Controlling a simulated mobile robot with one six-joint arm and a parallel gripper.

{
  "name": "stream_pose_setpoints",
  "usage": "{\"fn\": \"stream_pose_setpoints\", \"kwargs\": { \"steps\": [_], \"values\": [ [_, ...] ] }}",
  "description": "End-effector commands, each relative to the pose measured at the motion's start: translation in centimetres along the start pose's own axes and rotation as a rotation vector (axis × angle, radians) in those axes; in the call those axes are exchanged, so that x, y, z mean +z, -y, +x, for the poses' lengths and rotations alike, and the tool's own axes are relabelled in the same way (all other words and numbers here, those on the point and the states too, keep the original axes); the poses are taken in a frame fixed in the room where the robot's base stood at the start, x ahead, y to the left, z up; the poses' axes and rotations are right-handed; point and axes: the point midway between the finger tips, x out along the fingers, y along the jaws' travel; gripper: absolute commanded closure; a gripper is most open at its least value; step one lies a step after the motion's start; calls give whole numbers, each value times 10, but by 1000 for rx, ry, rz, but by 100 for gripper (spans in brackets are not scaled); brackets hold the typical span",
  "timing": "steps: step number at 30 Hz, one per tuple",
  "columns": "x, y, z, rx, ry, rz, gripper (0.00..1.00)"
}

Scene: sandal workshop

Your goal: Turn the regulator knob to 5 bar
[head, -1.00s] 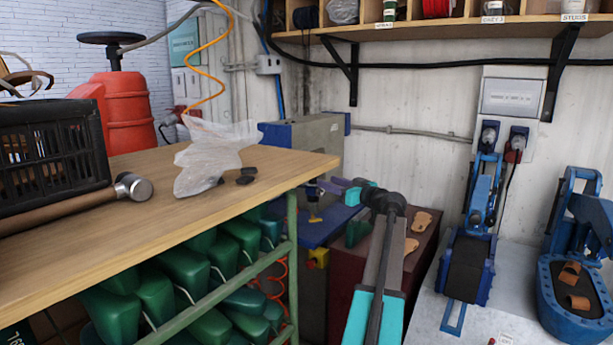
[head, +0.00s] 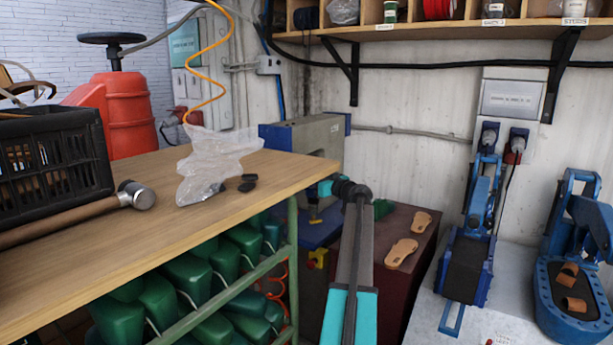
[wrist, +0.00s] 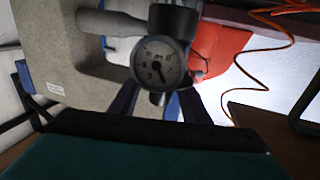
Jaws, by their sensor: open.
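In the wrist view a round pressure gauge (wrist: 159,64) with a dark rim faces me near the middle. Its needle points down and slightly right; the numbers are too small to read. A dark cylindrical part (wrist: 174,20) sits directly above the gauge; I cannot tell whether it is the regulator knob. My gripper (wrist: 160,104) is open, its dark blue fingers apart and reaching up toward the gauge from below. I see no clear contact. In the head view my gripper is mostly hidden beyond the table's right corner, and the regulator cannot be made out.
A wooden table (head: 130,235) on the left carries a black crate (head: 55,165), a hammer (head: 135,195) and a plastic bag (head: 212,165). A grey machine (head: 315,135) stands behind its corner. An orange coiled hose (head: 205,80) hangs nearby. Blue presses stand right.

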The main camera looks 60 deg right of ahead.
Motion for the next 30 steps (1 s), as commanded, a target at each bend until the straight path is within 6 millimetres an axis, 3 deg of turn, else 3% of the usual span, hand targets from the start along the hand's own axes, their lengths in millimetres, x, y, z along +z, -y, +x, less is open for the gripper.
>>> {"fn": "stream_pose_setpoints", "kwargs": {
  "steps": [6, 15, 22, 30],
  "values": [
    [0, 0, 12, 0, 0, 0, 57],
    [0, 0, 13, 1, 0, 0, 57],
    [0, -1, 12, 1, 0, 0, 96],
    [1, 0, 12, 8, 1, 0, 98]
  ]
}}
